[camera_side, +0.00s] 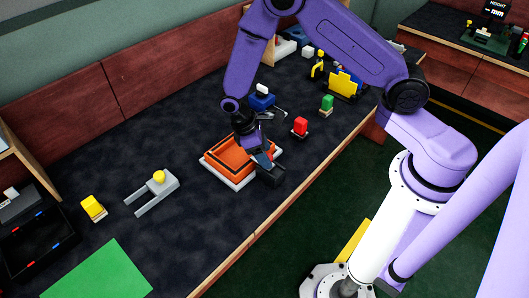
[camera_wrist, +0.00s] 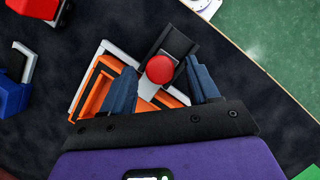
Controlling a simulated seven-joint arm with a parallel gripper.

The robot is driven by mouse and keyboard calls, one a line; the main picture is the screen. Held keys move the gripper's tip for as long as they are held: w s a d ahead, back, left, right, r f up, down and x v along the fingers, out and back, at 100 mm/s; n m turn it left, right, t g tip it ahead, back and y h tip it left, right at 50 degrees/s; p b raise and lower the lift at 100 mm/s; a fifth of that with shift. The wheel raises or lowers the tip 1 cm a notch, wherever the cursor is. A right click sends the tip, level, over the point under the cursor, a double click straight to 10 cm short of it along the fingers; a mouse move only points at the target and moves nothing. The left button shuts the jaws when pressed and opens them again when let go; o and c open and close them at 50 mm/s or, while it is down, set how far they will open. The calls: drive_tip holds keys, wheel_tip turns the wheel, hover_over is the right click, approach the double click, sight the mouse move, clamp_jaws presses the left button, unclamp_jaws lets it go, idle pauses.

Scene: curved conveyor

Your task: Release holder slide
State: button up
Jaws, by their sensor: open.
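The holder is an orange frame (camera_side: 226,158) on a white base, on the dark table; its orange and white edges (camera_wrist: 92,92) also show in the wrist view. A black slide (camera_side: 270,177) sits at its front right corner and shows in the wrist view (camera_wrist: 186,46) with a round red knob (camera_wrist: 160,69) on it. My gripper (camera_wrist: 162,80) is open, with one blue finger on each side of the knob and a gap to it. In the side view my gripper (camera_side: 264,160) is low over the holder and hides part of it and the knob.
A grey fork-shaped piece (camera_side: 152,194) with a yellow knob lies left. The table's front edge (camera_side: 258,237) is close to the slide.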

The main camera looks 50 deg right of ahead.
drive_tip(key=shift+d+f, duration=0.1)
drive_tip(key=shift+f, duration=0.15)
clamp_jaws()
drive_tip(key=shift+s, duration=1.8)
unclamp_jaws()
